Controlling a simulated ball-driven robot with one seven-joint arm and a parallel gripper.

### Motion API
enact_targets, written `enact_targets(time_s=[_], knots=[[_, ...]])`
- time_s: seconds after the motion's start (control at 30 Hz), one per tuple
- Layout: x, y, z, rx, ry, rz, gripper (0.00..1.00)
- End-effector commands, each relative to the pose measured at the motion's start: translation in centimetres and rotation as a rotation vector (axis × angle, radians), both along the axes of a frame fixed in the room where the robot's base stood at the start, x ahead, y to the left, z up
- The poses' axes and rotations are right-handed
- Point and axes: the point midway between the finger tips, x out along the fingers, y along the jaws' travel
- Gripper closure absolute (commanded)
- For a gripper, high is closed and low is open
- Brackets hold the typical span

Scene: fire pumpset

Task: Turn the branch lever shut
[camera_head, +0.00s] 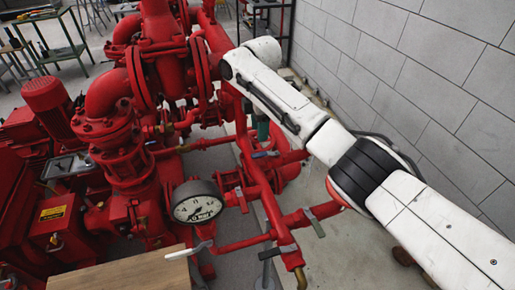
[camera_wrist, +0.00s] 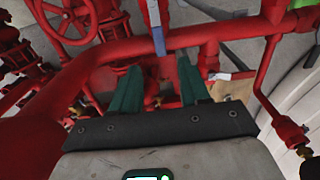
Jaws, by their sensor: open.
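My gripper (camera_wrist: 160,88) is open, its two teal fingers spread with nothing held between them. In the head view my gripper (camera_head: 262,130) hangs at the end of my white arm among the red pipes, and one finger shows. A blue lever (camera_wrist: 155,32) stands out from a red pipe just beyond the fingertips in the wrist view. A blue lever (camera_head: 265,154) also shows just below my gripper in the head view. I cannot tell for sure which lever is the branch lever, nor whether any finger touches it.
Other levers sit on the lower pipes: a grey-green one (camera_head: 316,222), a grey one (camera_head: 279,251) and a pale one (camera_head: 190,250). A red handwheel (camera_wrist: 64,20) shows upper left. A block wall (camera_head: 400,70) bounds the right.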

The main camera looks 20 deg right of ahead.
Motion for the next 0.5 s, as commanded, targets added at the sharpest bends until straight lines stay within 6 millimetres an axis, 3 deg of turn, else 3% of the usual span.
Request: enact_targets(time_s=[0.3,0.5], knots=[[-0.1,-0.1,-5.9,-0.002,0.004,-0.001,0.54],[-0.1,0.0,-8.1,-0.001,0.003,0.0,0.54]])
